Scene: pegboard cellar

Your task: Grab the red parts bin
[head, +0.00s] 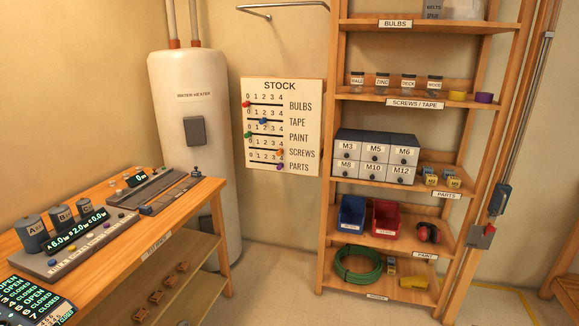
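The red parts bin (386,219) stands on a lower shelf of the wooden shelving unit on the right side of the head view. It is upright, with its open front facing out. A blue bin (352,213) stands just to its left, and red earmuffs (428,232) lie to its right. The inside of the red bin is only partly visible. My gripper is not in view.
A wooden bench (140,238) with canisters and panels fills the left side. A water heater (192,130) stands behind it. A green hose coil (357,264) lies on the shelf below the bins. Floor between bench and shelving is clear.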

